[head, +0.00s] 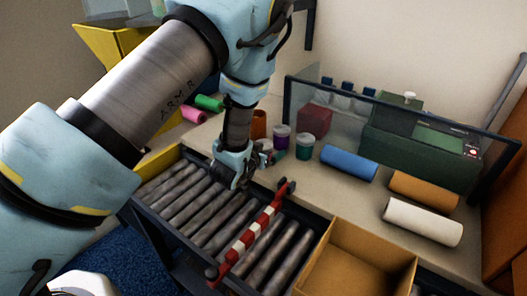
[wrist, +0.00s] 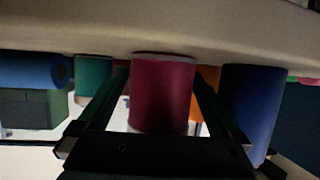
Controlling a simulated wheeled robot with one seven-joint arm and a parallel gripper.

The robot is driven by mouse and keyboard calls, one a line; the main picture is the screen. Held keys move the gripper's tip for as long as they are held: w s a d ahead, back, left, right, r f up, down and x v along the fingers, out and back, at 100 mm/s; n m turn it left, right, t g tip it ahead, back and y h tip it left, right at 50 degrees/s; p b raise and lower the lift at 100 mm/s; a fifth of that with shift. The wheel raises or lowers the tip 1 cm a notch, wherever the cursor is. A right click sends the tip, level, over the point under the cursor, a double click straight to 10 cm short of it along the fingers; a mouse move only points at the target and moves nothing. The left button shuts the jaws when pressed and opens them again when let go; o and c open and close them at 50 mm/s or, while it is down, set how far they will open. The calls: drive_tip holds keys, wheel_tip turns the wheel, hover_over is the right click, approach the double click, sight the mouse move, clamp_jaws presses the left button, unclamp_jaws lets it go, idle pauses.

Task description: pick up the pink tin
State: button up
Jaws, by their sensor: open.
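The pink tin (wrist: 163,95) is a deep pink cylinder in the middle of the wrist view, which looks upside down, with the bench surface at the top. My gripper (wrist: 161,78) is open, with one finger on each side of the tin. I cannot tell whether either finger touches it. In the head view my gripper (head: 266,155) is low at the bench edge beside the rollers, and it hides most of the tin.
A teal tin (wrist: 93,78), a blue tin (wrist: 250,105) and an orange tin (wrist: 206,95) stand close around. A blue roll (head: 349,162) lies to the right. A red-and-white striped bar (head: 250,234) crosses the roller conveyor (head: 205,215). An open carton (head: 360,258) is at front right.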

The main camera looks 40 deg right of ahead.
drive_tip(key=shift+c, duration=0.2)
drive_tip(key=c, duration=1.5)
drive_tip(key=shift+o, duration=0.2)
